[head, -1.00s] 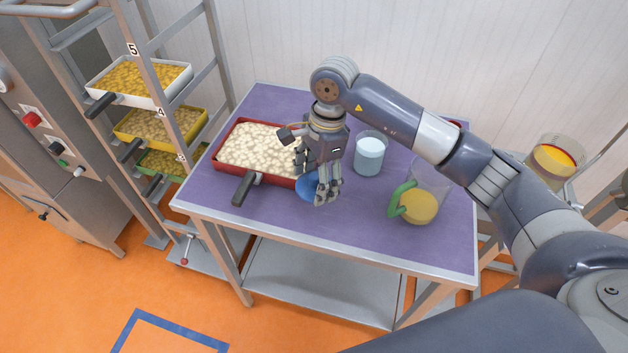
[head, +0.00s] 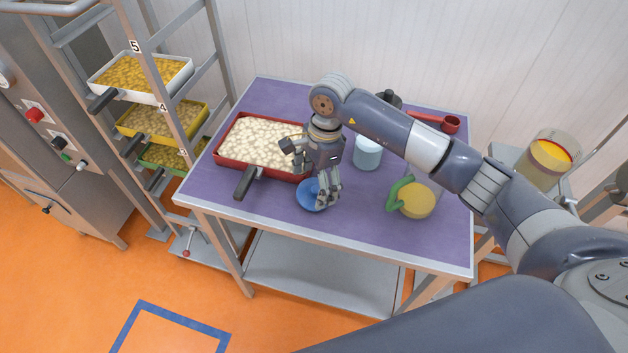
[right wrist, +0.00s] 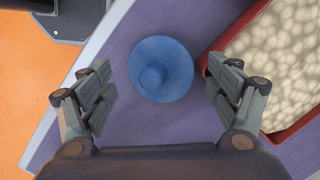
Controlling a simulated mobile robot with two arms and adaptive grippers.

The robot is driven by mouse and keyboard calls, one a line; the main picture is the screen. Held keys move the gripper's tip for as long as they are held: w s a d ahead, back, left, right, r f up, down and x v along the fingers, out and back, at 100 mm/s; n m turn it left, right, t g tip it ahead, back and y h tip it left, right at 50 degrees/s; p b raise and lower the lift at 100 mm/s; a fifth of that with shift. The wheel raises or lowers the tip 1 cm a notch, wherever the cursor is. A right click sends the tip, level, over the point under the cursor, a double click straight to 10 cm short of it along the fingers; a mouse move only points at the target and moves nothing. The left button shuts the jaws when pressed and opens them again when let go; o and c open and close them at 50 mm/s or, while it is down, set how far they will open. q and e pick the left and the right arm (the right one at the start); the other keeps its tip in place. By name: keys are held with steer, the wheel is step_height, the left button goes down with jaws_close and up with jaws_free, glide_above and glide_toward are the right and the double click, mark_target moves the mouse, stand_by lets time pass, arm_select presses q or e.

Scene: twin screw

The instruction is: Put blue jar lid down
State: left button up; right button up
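The blue jar lid (head: 309,195) lies on the purple table top (head: 270,215), close to the near right corner of the red tray. In the right wrist view the lid (right wrist: 170,60) is round with a raised knob and sits in the gap between my fingers, touching neither. My right gripper (head: 308,172) is open and empty, just above the lid, and in the right wrist view its fingers (right wrist: 162,92) are spread wide. A glass jar (head: 367,155) with pale blue-white contents stands open to the right of the gripper. My left gripper is not in view.
The red tray (head: 222,158) of pale pieces has a black handle. A pitcher with a green handle (head: 396,193) and yellow contents stands at right. A red scoop (head: 450,123) lies at the back. A tray rack stands left. The front table area is clear.

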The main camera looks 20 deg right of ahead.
stand_by(0.3)
steer(key=shift+r, duration=0.15)
steer(key=shift+w+d+r, duration=0.1)
steer(key=shift+r, duration=0.15)
step_height(320, 180, up, 11)
steer(key=d+b, duration=0.1)
steer(key=b, duration=0.3)
steer(key=shift+d+r, duration=0.2)
steer(key=shift+d, duration=0.1)
steer(key=shift+f, duration=0.1)
